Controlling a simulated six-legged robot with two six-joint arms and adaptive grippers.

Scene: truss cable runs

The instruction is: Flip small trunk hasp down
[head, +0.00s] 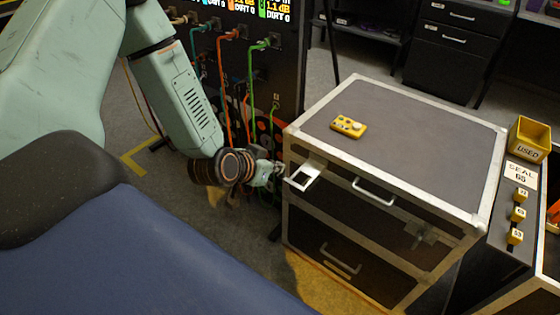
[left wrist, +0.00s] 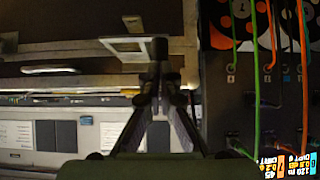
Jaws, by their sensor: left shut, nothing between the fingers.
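The trunk (head: 345,205) is a dark case with pale metal edging, standing right of centre in the head view. A small hasp (head: 303,178), a pale metal plate with a square window, sticks out from its upper left front. The hasp also shows in the left wrist view (left wrist: 125,44), just left of the fingertips. My left gripper (head: 280,169) is shut and empty, close beside the hasp's left edge. In the left wrist view its fingertips (left wrist: 160,62) are together; I cannot tell whether they touch the hasp. My right gripper is not in view.
A second latch (head: 420,234) lies against the trunk's right front, and a handle (head: 374,191) sits between. A yellow remote (head: 348,126) lies on the lid. A panel with colored cables (head: 250,80) stands close behind my left arm. A yellow bin (head: 529,138) is at right.

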